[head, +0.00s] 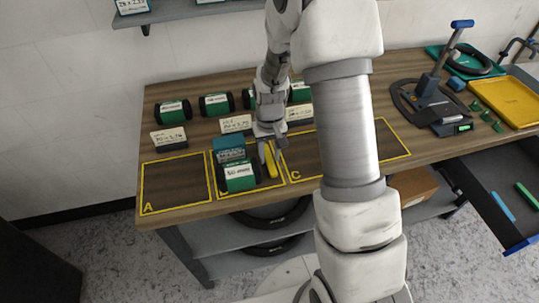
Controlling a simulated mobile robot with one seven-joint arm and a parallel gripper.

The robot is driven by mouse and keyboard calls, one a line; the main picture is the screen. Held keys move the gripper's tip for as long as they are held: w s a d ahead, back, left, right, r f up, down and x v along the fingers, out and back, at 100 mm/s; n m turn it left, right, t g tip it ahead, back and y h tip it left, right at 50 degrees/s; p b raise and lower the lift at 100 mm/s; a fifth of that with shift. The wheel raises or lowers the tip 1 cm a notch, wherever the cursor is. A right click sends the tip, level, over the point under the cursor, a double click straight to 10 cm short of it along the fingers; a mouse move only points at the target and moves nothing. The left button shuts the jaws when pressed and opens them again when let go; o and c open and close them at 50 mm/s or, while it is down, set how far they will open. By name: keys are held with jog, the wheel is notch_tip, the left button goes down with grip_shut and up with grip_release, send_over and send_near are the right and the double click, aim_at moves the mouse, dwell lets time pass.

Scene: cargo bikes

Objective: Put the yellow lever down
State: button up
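The yellow lever (270,164) is in the head view, at the right side of marked area B, close to the line with area C. My gripper (270,152) is above the table with its fingers on either side of the lever's upper part and appears shut on it. The lever's lower end is at or just above the table top; I cannot tell whether it touches. A green and black roll with a white label (240,177) stands just left of the lever, in area B. A teal box (229,148) is behind that roll.
Area A (175,184) is empty. Area C (303,157) is partly hidden by my arm. Green and black rolls (173,112) and label cards (169,137) line the back. A black stand with a blue-topped lever (430,97) and a yellow tray (502,100) are at right.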

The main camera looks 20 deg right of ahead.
aim_at(270, 160)
jog(key=s+r+t, duration=0.1)
jog(key=s+r, duration=0.3)
jog(key=r, duration=0.8)
jog(key=s+r+t, duration=0.2)
jog(key=s+r, duration=0.2)
jog(key=r, duration=0.7)
jog(key=s+r+t, duration=0.2)
jog(key=s+r, duration=0.4)
jog(key=s, duration=0.6)
jog(key=shift+s+t, duration=0.25)
jog(key=shift+t, duration=0.05)
